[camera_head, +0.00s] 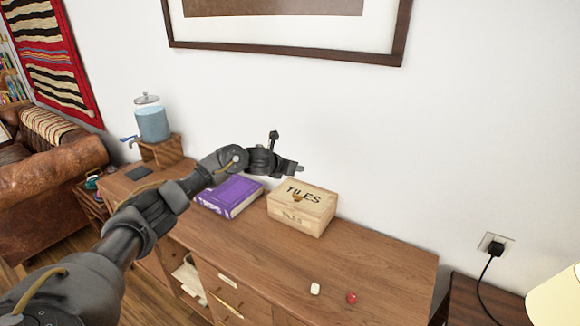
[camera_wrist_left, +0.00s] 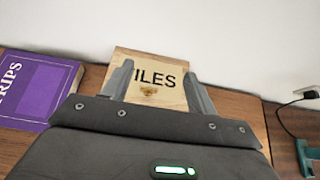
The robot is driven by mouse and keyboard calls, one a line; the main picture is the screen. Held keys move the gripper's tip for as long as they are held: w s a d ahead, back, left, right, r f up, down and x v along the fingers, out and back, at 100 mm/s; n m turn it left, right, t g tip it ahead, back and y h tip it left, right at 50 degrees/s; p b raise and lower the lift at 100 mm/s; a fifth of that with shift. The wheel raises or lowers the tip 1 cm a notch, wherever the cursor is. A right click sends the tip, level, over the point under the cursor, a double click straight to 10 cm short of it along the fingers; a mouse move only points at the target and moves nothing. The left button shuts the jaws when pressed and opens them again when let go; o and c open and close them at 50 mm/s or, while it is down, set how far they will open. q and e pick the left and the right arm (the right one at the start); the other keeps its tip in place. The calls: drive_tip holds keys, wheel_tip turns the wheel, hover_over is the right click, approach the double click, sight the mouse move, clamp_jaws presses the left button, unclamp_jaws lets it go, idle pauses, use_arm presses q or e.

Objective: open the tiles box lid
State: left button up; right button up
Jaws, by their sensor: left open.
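The tiles box (camera_head: 300,212) is a light wooden box with "TILES" on its lid and a small brass-coloured clasp at the front edge. It sits shut on the wooden sideboard. In the left wrist view the box (camera_wrist_left: 158,72) lies ahead, its lid and clasp showing between the fingers. My left gripper (camera_head: 287,152) is above and behind the box's left part, open and empty, apart from the lid. In the left wrist view the two fingers of the left gripper (camera_wrist_left: 158,85) are spread. My right gripper is not in view.
A purple book (camera_head: 230,196) lies left of the box. A white die (camera_head: 315,289) and a red piece (camera_head: 351,298) lie near the front of the sideboard (camera_head: 385,265). A drink dispenser (camera_head: 152,122) stands at the left. The wall is close behind.

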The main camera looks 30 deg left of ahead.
use_arm(q)
drive_tip(key=b+v, duration=0.2)
drive_tip(key=v, duration=0.8)
drive_tip(key=shift+s+r, duration=0.2)
drive_tip(key=shift+s, duration=0.15)
